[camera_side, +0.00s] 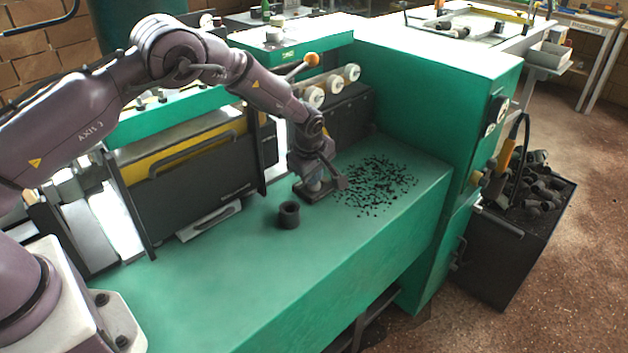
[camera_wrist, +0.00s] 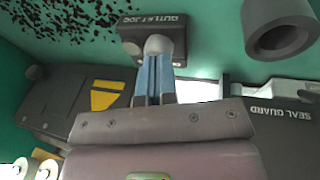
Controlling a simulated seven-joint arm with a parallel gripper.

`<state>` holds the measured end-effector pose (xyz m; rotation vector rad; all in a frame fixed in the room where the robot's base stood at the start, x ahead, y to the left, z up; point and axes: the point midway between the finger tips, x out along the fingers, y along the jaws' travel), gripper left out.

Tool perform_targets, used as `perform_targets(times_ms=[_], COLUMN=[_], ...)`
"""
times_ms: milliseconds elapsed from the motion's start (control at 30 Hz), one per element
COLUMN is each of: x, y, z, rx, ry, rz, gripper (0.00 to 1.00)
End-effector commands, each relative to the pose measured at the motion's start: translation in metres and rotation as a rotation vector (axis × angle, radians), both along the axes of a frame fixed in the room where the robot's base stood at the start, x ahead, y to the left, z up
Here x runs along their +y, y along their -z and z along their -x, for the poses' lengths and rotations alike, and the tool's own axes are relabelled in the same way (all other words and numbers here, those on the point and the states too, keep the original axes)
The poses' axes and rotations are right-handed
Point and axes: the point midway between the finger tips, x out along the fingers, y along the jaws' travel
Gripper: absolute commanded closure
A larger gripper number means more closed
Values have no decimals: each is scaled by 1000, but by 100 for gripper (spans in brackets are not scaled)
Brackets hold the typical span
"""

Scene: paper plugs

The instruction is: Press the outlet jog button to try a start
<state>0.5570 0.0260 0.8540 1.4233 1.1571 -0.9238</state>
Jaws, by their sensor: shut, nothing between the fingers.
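The outlet jog box (camera_side: 305,194) is a small dark block on the green bench top, and its OUTLET JOG label is readable in the wrist view (camera_wrist: 183,25). My gripper (camera_side: 317,183) points down over the box. In the wrist view my gripper (camera_wrist: 157,50) shows two blue-grey fingers side by side, shut and empty, with their tips over the middle of the box. A pale rounded shape lies at the tips; I cannot tell whether it is the button or the finger ends. The button is otherwise hidden, and pressing contact cannot be told.
A dark hollow plug (camera_side: 288,215) stands on the bench near the box, also in the wrist view (camera_wrist: 281,27). Black scraps (camera_side: 375,185) are scattered to the right. A dark guard (camera_side: 190,165) stands behind left. A bin of plugs (camera_side: 520,220) stands right. The front bench top is clear.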

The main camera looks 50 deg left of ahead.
Motion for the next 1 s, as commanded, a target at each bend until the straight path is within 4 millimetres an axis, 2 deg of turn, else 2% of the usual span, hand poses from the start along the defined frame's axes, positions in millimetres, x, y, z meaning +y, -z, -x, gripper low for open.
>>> perform_targets(times_ms=[400,1000], x=[0,0], y=[12,14], z=[0,0], rx=[0,0], ry=[1,0], rz=[-1,0], gripper=[100,100])
